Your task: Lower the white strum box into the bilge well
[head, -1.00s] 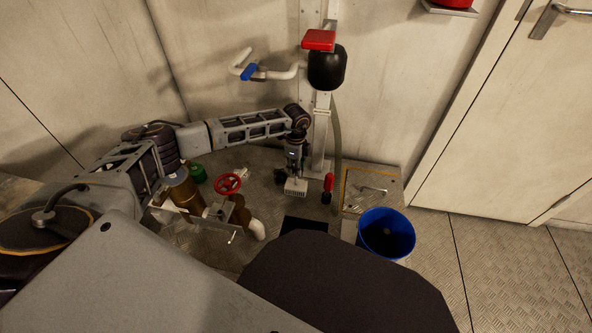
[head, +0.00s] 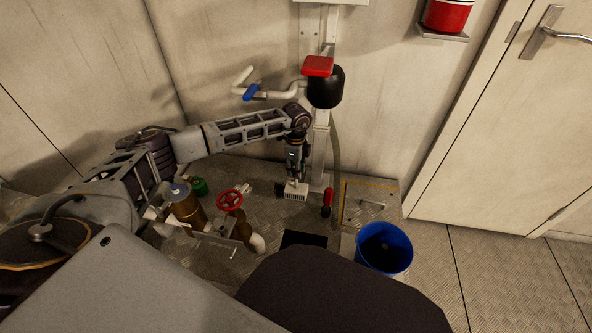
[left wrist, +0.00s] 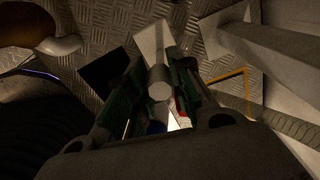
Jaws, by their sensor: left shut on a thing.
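The white strum box (head: 296,190) hangs under my left gripper (head: 293,176), above the deck plate. In the left wrist view, the left fingers (left wrist: 160,98) are shut on its pale round stem (left wrist: 160,84), and its white body (left wrist: 155,44) shows beyond. The bilge well (head: 304,239) is a dark square opening in the floor, nearer to me than the strum box and slightly to its right. It also shows in the left wrist view (left wrist: 104,72), left of the box and apart from it. My right gripper is not in view.
A red handwheel (head: 230,199) and brass pipework (head: 186,208) stand left of the well. A blue bucket (head: 384,250) stands to its right. A red-handled item (head: 327,200) and a white post (head: 320,150) are close beside the strum box. A yellow-edged hatch (head: 368,203) lies to the right.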

